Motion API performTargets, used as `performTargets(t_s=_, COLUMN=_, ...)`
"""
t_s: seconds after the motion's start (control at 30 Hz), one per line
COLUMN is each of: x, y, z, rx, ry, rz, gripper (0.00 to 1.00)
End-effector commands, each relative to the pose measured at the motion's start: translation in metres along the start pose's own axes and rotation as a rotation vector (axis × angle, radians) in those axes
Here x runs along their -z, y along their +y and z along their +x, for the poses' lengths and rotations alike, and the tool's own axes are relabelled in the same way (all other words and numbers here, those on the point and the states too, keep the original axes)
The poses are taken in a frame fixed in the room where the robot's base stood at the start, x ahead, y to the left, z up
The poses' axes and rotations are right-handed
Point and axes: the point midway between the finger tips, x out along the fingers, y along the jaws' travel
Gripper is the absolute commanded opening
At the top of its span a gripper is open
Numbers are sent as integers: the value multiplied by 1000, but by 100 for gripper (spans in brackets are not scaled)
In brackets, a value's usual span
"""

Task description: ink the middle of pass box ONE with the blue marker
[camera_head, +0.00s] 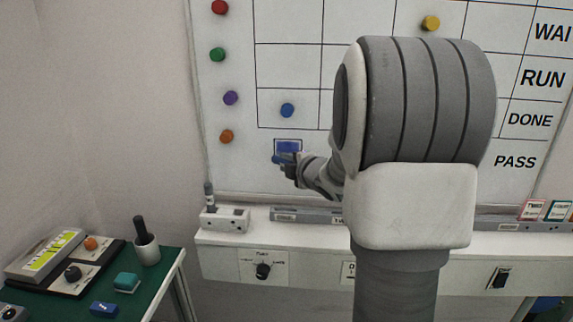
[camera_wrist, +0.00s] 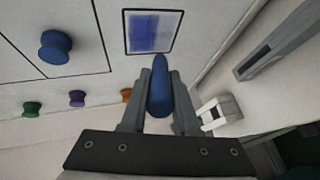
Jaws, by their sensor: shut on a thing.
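My gripper (camera_wrist: 158,98) is shut on the blue marker (camera_wrist: 158,88), which points away from the wrist toward the board. In the head view the marker (camera_head: 280,159) shows as a small blue tip at the lower left of a small framed box. That pass box (camera_head: 288,146) is on the whiteboard and has blue ink across much of its inside. In the wrist view the box (camera_wrist: 153,32) shows a blue patch with paler edges, and the marker tip is at or just below its lower edge. I cannot tell whether the tip touches the board. My arm hides the boxes to the right.
Round magnets sit on the whiteboard (camera_head: 230,60), including a blue one (camera_head: 287,110) above the box and an orange one (camera_head: 226,136) to its left. A ledge (camera_head: 308,215) runs below the board. A green side table (camera_head: 135,290) with several items stands at lower left.

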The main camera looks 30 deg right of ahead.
Motion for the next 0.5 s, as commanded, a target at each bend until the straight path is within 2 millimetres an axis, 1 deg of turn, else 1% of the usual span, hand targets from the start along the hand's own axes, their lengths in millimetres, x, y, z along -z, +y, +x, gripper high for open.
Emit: performTargets(t_s=0.5, x=-5, y=3, z=8, rx=0, ry=0, rz=0, gripper=0)
